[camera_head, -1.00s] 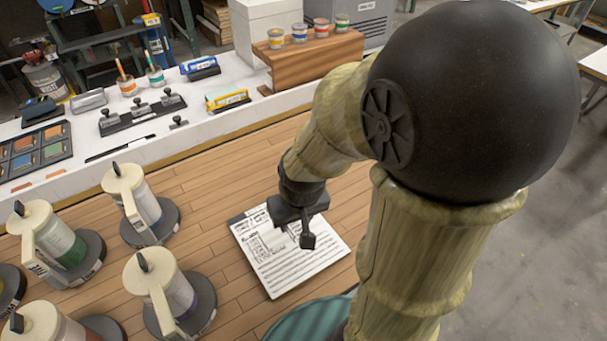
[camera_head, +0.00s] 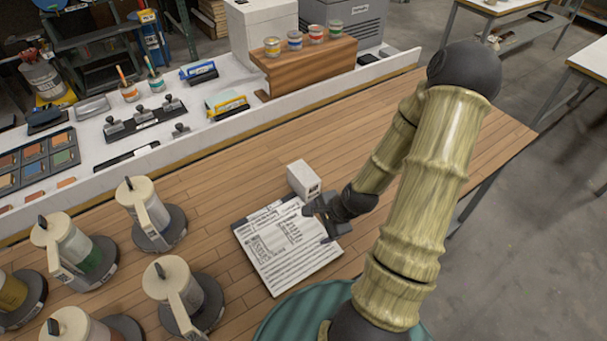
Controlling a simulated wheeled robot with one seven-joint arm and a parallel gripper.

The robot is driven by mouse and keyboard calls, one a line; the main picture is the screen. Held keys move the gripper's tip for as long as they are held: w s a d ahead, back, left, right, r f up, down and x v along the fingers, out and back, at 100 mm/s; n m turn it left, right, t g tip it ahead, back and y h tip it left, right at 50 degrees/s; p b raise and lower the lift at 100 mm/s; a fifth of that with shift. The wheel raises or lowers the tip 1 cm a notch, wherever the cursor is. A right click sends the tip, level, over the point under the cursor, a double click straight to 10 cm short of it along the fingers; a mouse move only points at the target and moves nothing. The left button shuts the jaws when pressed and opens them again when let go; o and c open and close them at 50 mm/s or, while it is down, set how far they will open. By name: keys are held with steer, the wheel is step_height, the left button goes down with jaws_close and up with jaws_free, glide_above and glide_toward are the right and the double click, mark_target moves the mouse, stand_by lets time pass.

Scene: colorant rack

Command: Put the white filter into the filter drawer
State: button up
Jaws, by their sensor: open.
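A small white block (camera_head: 303,180), which may be the white filter, stands on the wooden table just behind a printed sheet (camera_head: 288,250). Its right-hand face has dark marks too small to read. My gripper (camera_head: 322,222) is open and appears empty. It is over the right part of the sheet, in front of the block and a little to its right, apart from it. I cannot make out a filter drawer. A white box (camera_head: 262,28) and a grey machine (camera_head: 345,18) stand at the back, and neither shows a clear open drawer.
Several lidded pitchers on dark bases, such as one near the sheet (camera_head: 147,212), crowd the left. A brown wooden stand (camera_head: 310,65) with small jars is at the back. A white ledge (camera_head: 225,125) holds tools. The table right of my arm is bare.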

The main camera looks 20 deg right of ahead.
steer(key=m, duration=0.2)
steer(key=t+p, duration=0.1)
steer(key=shift+w+d+r+m, duration=0.25)
steer(key=shift+d+r+m, duration=0.05)
steer(key=shift+r+m, duration=0.1)
steer(key=w+d+r+m+t+p, duration=0.3)
steer(key=d+r+m+t+p, duration=0.1)
steer(key=m, duration=0.9)
step_height(320, 180, up, 2)
steer(key=d+t, duration=0.1)
steer(key=t, duration=0.1)
steer(key=shift+w+d+r+t+h, duration=0.2)
steer(key=shift+w+d+t+h, duration=0.1)
steer(key=shift+w+d+t, duration=0.1)
